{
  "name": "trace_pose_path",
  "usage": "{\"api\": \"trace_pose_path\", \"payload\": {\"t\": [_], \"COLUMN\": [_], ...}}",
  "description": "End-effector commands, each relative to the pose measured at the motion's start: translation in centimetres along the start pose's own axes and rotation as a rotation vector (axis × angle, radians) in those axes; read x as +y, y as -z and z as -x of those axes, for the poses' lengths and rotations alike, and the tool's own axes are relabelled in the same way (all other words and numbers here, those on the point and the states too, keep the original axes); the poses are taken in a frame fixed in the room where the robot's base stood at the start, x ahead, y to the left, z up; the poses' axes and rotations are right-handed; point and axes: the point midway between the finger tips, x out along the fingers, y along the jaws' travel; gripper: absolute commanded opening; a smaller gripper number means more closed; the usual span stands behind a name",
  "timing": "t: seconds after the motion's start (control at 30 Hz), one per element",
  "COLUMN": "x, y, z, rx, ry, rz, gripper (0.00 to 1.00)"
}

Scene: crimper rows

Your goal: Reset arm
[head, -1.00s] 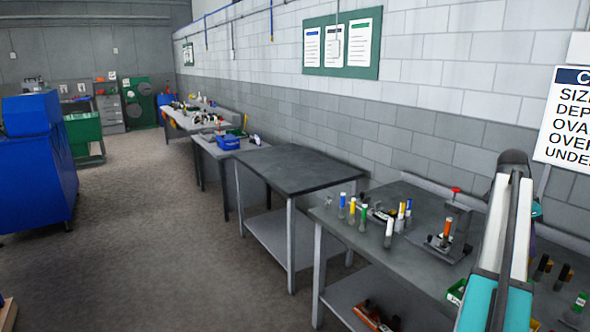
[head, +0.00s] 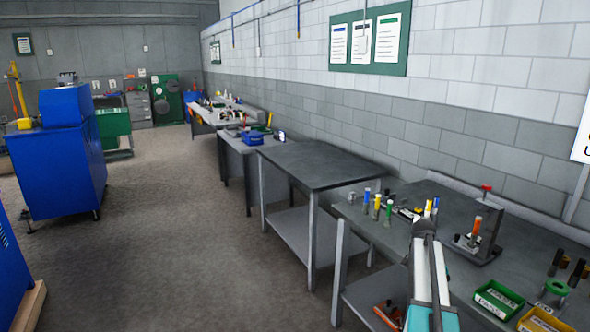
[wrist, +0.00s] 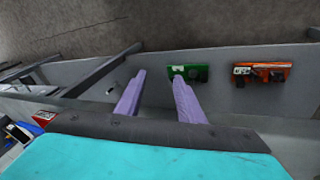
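My gripper (wrist: 160,80) shows in the wrist view as two purple fingers, spread apart with nothing between them. It is over a grey surface, near a green item (wrist: 187,73) and an orange item (wrist: 262,73) that lie beyond the fingers. In the head view, my arm (head: 430,275) with white and teal links reaches over the near workbench (head: 375,235). The gripper itself is hidden in that view.
The near bench holds colored-cap cylinders (head: 377,206), a stand with a red knob (head: 486,215), a green bin (head: 498,298) and a yellow bin (head: 540,320). An empty table (head: 325,165) stands beyond. The floor (head: 170,230) on the left is open. A blue machine (head: 62,165) stands there.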

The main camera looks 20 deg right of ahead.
Motion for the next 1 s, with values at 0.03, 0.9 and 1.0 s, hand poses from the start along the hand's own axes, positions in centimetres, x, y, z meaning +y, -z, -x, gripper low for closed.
{"api": "trace_pose_path", "payload": {"t": [0.03, 0.9, 1.0], "x": [-0.7, 0.4, 1.8], "y": [-2.4, -33.8, -36.7], "z": [-1.7, -23.1, -25.5], "rx": [-0.006, -0.092, -0.104], "ry": [-0.011, -0.151, -0.167], "rz": [0.034, 0.623, 0.697], "gripper": [0.35, 0.35, 0.35]}}
